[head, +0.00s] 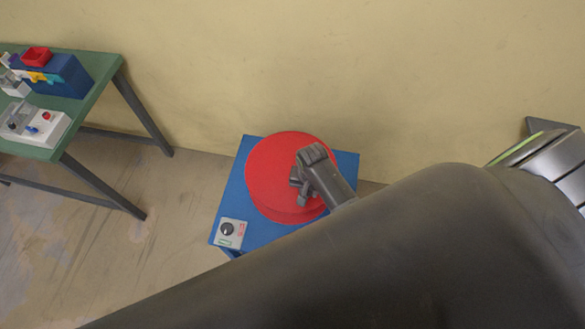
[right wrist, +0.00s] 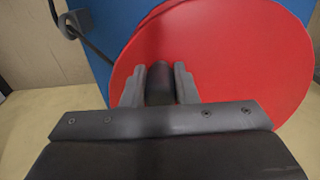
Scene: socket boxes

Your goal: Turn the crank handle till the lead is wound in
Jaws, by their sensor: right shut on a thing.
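A large red reel disc (head: 268,172) is mounted on a blue stand (head: 232,205). In the right wrist view the red disc (right wrist: 225,60) fills much of the picture, with the blue panel (right wrist: 110,25) behind it. My right gripper (head: 300,180) is at the disc's face. In the right wrist view my right gripper (right wrist: 159,80) is shut on a dark crank handle (right wrist: 159,84) that stands out from the disc. A dark lead (right wrist: 92,42) runs from a black guide (right wrist: 73,22) towards the disc. My left gripper is not in view.
A small control plate (head: 229,232) with a black knob sits on the stand's front corner. A green table (head: 85,105) at the left carries a blue box (head: 65,77), a red bin (head: 37,56) and a switch box (head: 40,126). Floor between them is clear.

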